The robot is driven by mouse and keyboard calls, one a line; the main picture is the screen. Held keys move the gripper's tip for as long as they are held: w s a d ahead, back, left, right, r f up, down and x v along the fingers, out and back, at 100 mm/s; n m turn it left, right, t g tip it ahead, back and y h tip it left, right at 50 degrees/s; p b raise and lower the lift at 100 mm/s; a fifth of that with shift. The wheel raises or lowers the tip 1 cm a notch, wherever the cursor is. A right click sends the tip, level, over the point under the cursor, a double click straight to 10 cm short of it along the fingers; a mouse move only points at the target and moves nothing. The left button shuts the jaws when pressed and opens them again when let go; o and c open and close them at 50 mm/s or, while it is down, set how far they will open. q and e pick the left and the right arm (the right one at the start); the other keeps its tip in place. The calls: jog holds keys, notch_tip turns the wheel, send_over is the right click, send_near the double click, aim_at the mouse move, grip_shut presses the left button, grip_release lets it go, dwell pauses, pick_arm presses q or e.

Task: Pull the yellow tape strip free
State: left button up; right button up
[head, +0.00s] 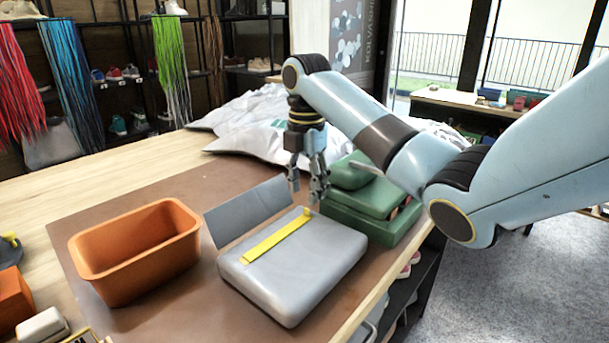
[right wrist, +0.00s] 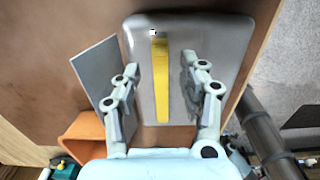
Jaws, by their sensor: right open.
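The yellow tape strip (head: 276,237) lies flat along the top of a grey padded block (head: 304,268), with its far end slightly raised. In the right wrist view the yellow tape strip (right wrist: 161,80) runs down the block between my fingers. My right gripper (head: 308,196) is open and empty, pointing down above the far end of the block. In the right wrist view its fingers (right wrist: 158,70) stand on either side of the strip, apart from it. A thin grey panel (head: 248,211) stands tilted at the block's left side. My left gripper is not in view.
An orange bin (head: 135,252) stands left of the block on the brown mat (head: 190,315). A green box with a green cushion (head: 372,202) sits close on the right. White bags (head: 245,122) lie behind. The table's edge is at the right.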

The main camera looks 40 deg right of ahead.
aim_at(306, 209)
notch_tip(306, 209, down, 5)
jog(key=shift+f, duration=0.1)
jog(key=shift+c, duration=1)
jog(key=c, duration=0.4)
grip_shut()
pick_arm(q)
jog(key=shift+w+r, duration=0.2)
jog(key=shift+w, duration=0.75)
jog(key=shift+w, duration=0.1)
